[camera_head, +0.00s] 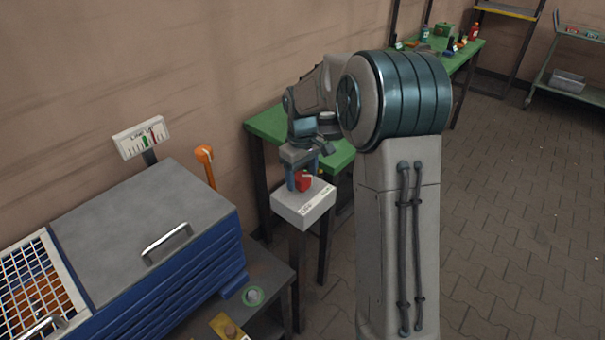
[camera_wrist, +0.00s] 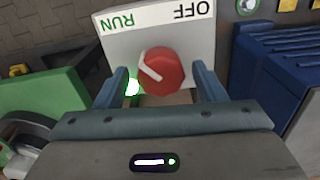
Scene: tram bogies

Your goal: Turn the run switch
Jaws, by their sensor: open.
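The run switch is a red round knob (camera_wrist: 163,72) with a white pointer line, on a pale grey box (camera_wrist: 135,43). The box's label reads RUN and OFF, upside down in the wrist view; the pointer line slants to the upper left, toward the RUN side. A green lit spot (camera_wrist: 132,87) shows beside the knob, by my left finger. My gripper (camera_wrist: 160,84) is open, with one finger on each side of the knob and gaps visible. In the head view the red knob (camera_head: 303,181) is partly hidden by my gripper (camera_head: 304,173) above the box (camera_head: 305,205).
A blue cabinet (camera_head: 190,280) with a grey lid and handle stands at left, beside a white wire cage (camera_head: 30,275). An orange lever (camera_head: 205,158) and a line-voltage gauge (camera_head: 141,138) stand behind it. A green table (camera_head: 268,126) is behind the box.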

